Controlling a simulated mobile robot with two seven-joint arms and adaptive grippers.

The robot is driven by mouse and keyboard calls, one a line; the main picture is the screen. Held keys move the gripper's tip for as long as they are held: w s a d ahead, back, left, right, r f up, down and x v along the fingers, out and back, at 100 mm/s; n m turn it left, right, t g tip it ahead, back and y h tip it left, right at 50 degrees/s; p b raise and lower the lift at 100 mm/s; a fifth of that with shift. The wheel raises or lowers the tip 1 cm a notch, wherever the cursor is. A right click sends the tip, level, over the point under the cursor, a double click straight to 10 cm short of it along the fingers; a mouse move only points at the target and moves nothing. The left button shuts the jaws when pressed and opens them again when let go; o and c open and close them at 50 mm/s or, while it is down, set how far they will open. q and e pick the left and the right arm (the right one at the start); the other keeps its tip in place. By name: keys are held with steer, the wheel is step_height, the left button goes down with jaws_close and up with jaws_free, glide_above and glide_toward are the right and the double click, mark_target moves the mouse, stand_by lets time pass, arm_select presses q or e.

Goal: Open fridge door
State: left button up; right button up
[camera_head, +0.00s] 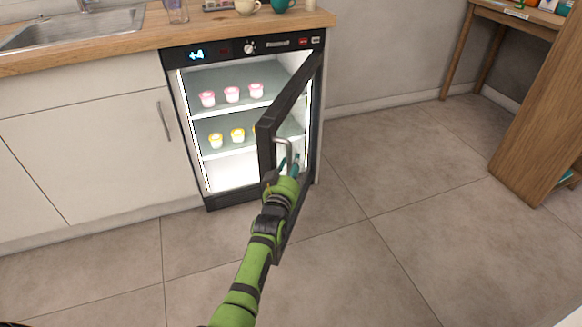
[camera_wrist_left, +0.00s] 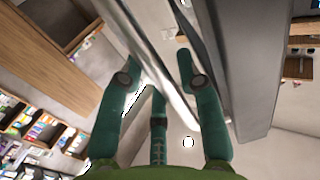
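The fridge (camera_head: 225,78) stands under the wooden counter. Its dark-framed door (camera_head: 266,147) is swung well out from the cabinet, and the lit inside shows. The silver handle (camera_head: 287,146) is on the door's outer face. My left gripper (camera_head: 288,163) is at this handle. In the left wrist view the handle bar (camera_wrist_left: 152,62) passes between the teal fingers of my left gripper (camera_wrist_left: 160,62). The fingers are spread, with a gap between the bar and the right finger. My right gripper is in neither view.
Pink-topped cups (camera_head: 231,94) and yellow-topped cups (camera_head: 237,135) stand on the fridge shelves. A white cabinet (camera_head: 95,140) is left of the fridge. The tiled floor (camera_head: 400,210) is clear to the right, up to a wooden shelf unit (camera_head: 545,120).

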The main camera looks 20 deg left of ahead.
arm_select(q)
steer(key=shift+s, duration=0.15)
steer(key=s+d, duration=0.1)
steer(key=s, duration=1)
steer(key=shift+s, duration=0.35)
